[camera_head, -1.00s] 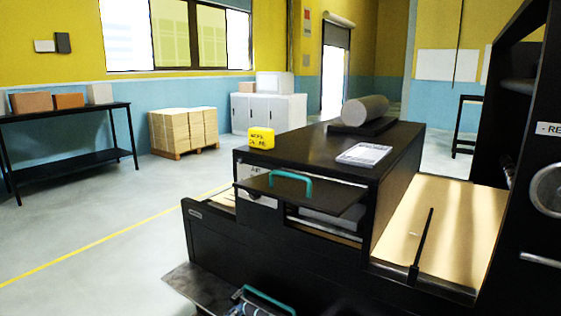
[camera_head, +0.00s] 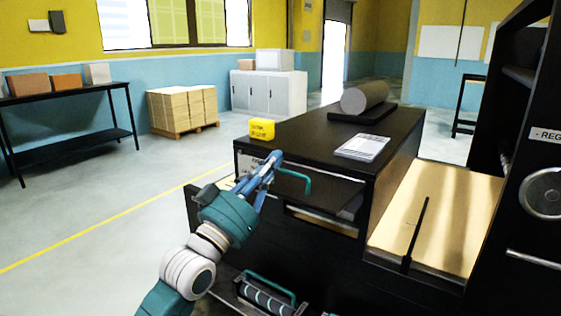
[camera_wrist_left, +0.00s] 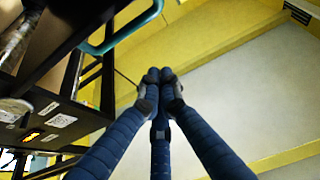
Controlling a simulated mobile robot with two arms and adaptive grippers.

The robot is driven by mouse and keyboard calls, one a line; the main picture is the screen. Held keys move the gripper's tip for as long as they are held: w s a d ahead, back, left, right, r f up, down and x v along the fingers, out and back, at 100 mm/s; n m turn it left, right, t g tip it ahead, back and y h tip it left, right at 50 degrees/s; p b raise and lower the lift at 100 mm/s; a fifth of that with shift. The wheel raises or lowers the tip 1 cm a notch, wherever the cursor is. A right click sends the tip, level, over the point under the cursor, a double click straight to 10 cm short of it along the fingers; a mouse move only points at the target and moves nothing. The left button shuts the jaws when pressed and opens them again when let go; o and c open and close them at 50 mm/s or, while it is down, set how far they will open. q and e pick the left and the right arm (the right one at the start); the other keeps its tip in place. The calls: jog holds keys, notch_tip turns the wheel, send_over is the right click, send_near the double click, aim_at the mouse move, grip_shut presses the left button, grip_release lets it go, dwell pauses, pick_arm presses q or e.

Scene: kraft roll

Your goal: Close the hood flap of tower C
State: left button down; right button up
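The hood flap (camera_head: 325,193) is a black panel on the front of the black machine. It stands out from the front, with an opening visible below it. A teal bar handle (camera_head: 297,178) is on the flap; a teal handle also shows in the left wrist view (camera_wrist_left: 122,38). My left gripper (camera_head: 274,160) is beside the handle, on its left, and does not hold it. In the left wrist view its blue fingers (camera_wrist_left: 158,76) are drawn together at the tips with nothing between them. The tower's letter cannot be read. My right gripper is not in view.
A yellow block (camera_head: 262,129), papers (camera_head: 362,147) and a grey roll (camera_head: 364,97) lie on the machine top. A teal-handled roller unit (camera_head: 268,294) is low in front. A tan bed (camera_head: 450,215) lies right. Open floor (camera_head: 100,230) is at left.

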aim_at(281, 191)
pick_arm(q)
jog(key=x, duration=0.1)
jog(key=p+x, duration=0.1)
jog(key=x, duration=0.1)
jog(key=shift+w+d+f, duration=0.1)
jog(key=shift+w+f, duration=0.05)
jog(key=shift+f, duration=0.05)
notch_tip(281, 191, down, 3)
jog(key=shift+r+p, duration=0.2)
jog(key=shift+p, duration=0.15)
jog(key=shift+f, duration=0.55)
jog(key=shift+f, duration=0.1)
